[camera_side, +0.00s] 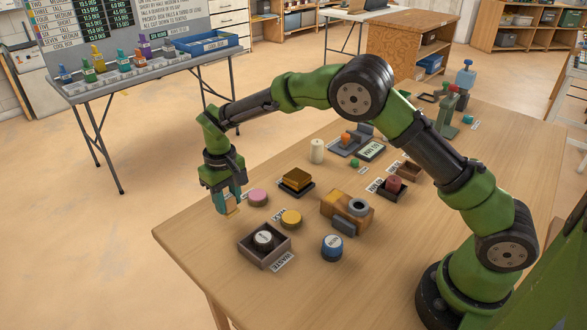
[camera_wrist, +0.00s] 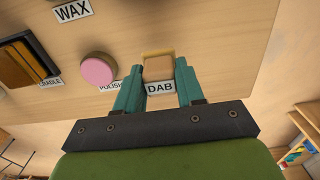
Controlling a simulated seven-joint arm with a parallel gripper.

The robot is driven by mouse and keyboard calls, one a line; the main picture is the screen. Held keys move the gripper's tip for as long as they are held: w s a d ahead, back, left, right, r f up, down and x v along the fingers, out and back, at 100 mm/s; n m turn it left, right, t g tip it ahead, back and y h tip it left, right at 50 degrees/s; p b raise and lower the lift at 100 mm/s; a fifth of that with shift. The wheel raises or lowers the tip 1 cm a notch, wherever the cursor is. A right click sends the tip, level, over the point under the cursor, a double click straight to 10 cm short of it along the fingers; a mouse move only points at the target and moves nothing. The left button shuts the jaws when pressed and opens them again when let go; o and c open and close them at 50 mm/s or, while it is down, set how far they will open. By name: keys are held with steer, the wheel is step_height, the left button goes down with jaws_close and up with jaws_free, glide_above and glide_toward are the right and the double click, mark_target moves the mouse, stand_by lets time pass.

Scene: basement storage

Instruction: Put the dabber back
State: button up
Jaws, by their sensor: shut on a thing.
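My gripper (camera_side: 230,210) is low over the left edge of the wooden table (camera_side: 190,240). Its teal fingers are shut on the dabber, a small tan block (camera_wrist: 158,68) that shows between the fingertips in the wrist view. A pale square edge shows around the block's far side. The white DAB label (camera_wrist: 160,88) lies just in front of the block, between the fingers. In the side view the fingers mostly hide the dabber, and only a small tan bit (camera_side: 232,211) shows at the tips. I cannot tell whether the block touches the table.
A pink round pad (camera_side: 257,197) is close beside my gripper, by the POLISH label (camera_wrist: 110,87).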

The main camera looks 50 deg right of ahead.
steer(key=shift+f, duration=1.25)
steer(key=shift+f, duration=0.15)
steer(key=o, duration=1)
